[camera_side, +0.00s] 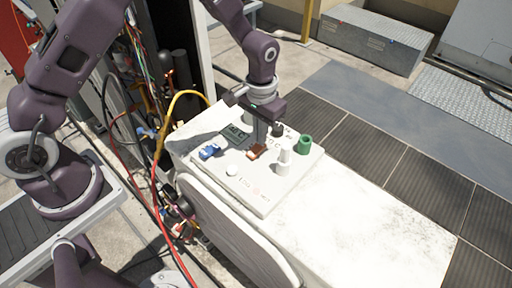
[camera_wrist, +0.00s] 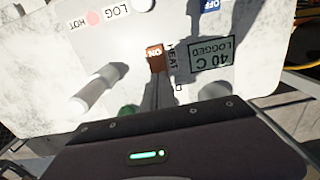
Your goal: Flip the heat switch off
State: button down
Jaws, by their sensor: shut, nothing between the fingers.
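The heat switch (camera_side: 256,152) is a small brown-orange rocker on the white control panel (camera_side: 262,191). In the wrist view the heat switch (camera_wrist: 155,51) reads ON, with HEAT printed beside it. My gripper (camera_side: 258,142) points down over the panel, with its fingers shut and empty. In the wrist view the fingertips (camera_wrist: 157,76) are right at the switch's near edge; I cannot tell if they touch it. A blue switch (camera_side: 212,148) sits to the left on the panel; in the wrist view its visible part reads OFF (camera_wrist: 211,5).
A display (camera_wrist: 216,55) reads 40 C LOGGED. A white post (camera_side: 284,160) and a green knob (camera_side: 305,144) stand right of the heat switch. A white button (camera_side: 232,171) is at the panel's front left. Hoses and cables (camera_side: 155,160) hang at the left.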

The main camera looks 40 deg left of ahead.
jog(key=shift+f, duration=0.7)
jog(key=shift+r, duration=3.55)
jog(key=s+a+r+t, duration=0.1)
jog(key=s+a+r, duration=0.1)
jog(key=s+r, duration=0.5)
jog(key=s+a+r+t, duration=0.2)
jog(key=r, duration=0.8)
jog(key=s+a+r+t, duration=0.1)
jog(key=s+r, duration=0.1)
jog(key=s, duration=0.6)
jog(key=s+a+r+t, duration=0.1)
jog(key=s+a+r, duration=0.1)
jog(key=s, duration=0.6)
jog(key=shift+s+t, duration=0.3)
jog(key=shift+s, duration=0.05)
